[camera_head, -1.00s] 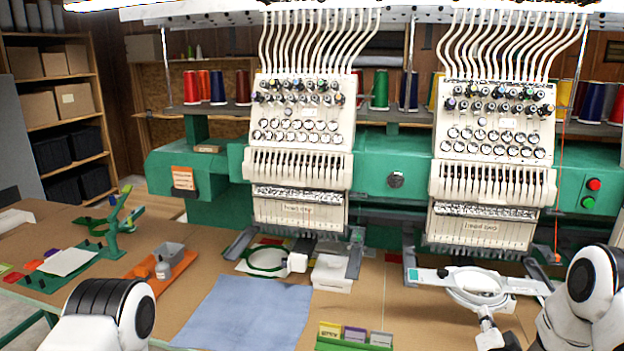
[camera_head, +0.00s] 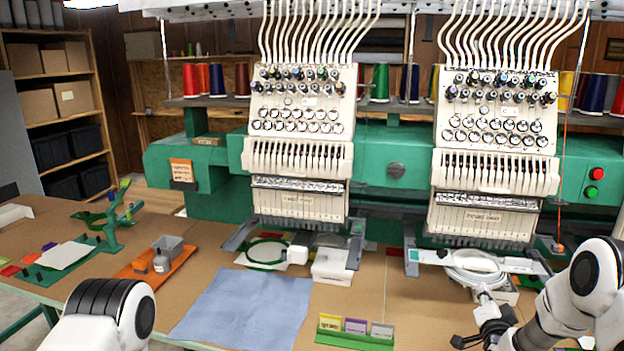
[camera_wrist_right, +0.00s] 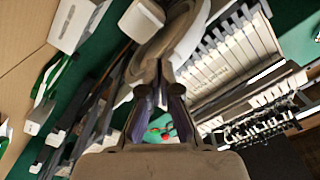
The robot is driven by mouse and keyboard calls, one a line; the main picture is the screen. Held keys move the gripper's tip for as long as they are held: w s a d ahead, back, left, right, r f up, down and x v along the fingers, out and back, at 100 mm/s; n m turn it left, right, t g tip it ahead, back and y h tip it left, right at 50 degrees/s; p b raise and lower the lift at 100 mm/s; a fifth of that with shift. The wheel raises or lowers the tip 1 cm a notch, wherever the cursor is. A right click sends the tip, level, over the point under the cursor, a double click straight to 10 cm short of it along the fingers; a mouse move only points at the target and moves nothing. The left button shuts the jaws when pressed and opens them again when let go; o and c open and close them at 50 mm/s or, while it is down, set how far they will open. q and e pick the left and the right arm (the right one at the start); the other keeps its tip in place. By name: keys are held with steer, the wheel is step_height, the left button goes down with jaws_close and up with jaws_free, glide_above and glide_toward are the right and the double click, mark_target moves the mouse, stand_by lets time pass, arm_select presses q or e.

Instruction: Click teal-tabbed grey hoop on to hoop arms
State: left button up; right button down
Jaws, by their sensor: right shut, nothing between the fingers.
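The grey hoop (camera_head: 474,270) lies level at the right machine, between its two hoop arms (camera_head: 411,258). My right gripper (camera_head: 484,293) is at the near edge of the hoop, shut and empty. In the right wrist view its fingers (camera_wrist_right: 159,95) are together, with the pale ring (camera_wrist_right: 135,68) just ahead; contact is unclear. My left arm shows at the lower left; its gripper is out of view.
A green hoop (camera_head: 266,254) sits at the left machine, beside a white box (camera_head: 333,265). A blue cloth (camera_head: 245,308) lies on the table. A green holder with coloured cards (camera_head: 355,338) stands at the front. An orange tray (camera_head: 157,264) and a green stand (camera_head: 112,222) are left.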

steer(key=v, duration=0.3)
steer(key=shift+s+b, duration=0.1)
steer(key=shift+b, duration=0.25)
stand_by(1.0)
